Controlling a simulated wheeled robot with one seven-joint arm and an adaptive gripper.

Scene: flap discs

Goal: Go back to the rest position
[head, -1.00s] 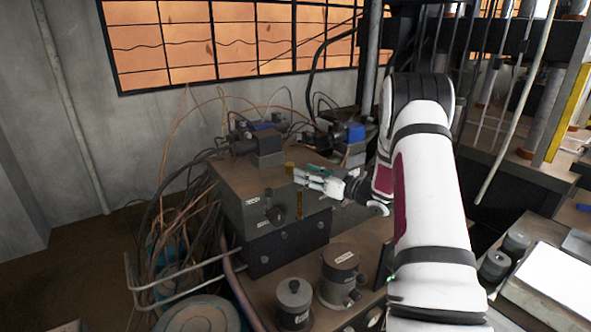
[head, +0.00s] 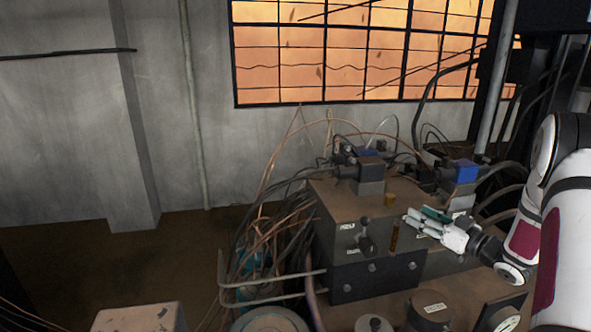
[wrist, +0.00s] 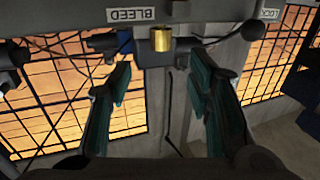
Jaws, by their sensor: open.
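My gripper (head: 422,222) is at the right in the head view, beside the front right of a grey-brown machine block (head: 345,215). In the wrist view its two green-padded fingers (wrist: 160,95) stand wide apart with nothing between them. A brass cylinder (wrist: 161,38) sits beyond the fingertips in the wrist view, under the machine's edge. My white arm reaches in from the right edge of the head view.
Hoses and cables (head: 275,235) hang at the block's left, with a bent metal rail (head: 270,296) below.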

